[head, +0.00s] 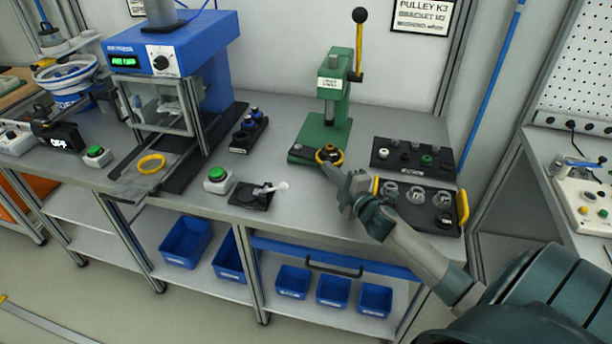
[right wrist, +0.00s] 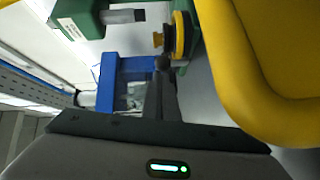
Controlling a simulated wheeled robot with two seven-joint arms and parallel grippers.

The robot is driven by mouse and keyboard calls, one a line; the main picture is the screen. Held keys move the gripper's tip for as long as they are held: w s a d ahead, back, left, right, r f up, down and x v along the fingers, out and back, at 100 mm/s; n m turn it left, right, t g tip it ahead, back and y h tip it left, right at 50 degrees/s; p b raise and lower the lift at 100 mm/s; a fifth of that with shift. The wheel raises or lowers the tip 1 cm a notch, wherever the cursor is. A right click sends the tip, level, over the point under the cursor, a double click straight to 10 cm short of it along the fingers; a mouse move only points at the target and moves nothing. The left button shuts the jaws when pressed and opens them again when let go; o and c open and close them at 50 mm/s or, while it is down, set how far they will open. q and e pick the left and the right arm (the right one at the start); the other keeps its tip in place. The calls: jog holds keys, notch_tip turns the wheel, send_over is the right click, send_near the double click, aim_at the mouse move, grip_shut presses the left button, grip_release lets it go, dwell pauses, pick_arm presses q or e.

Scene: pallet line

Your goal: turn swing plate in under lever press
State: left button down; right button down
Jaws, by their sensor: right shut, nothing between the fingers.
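The green lever press (head: 335,105) stands at the back middle of the bench, its lever (head: 359,45) upright with a black knob. At the front of its base is a round black-and-yellow part (head: 330,155), apparently on the swing plate, sitting in front of the ram rather than under it. In the right wrist view the closed fingertips (right wrist: 161,64) are just below the yellow-and-black part (right wrist: 178,35), with the ram (right wrist: 125,16) to the left.
Right of the press are a black tray of small parts (head: 412,157) and a tray with yellow handles (head: 463,207); one yellow handle (right wrist: 245,70) looms close in the wrist view. A green button (head: 216,175) and black fixture (head: 252,197) stand left. A blue press (head: 215,45) is farther left.

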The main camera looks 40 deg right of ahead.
jog(key=shift+d, duration=1.25)
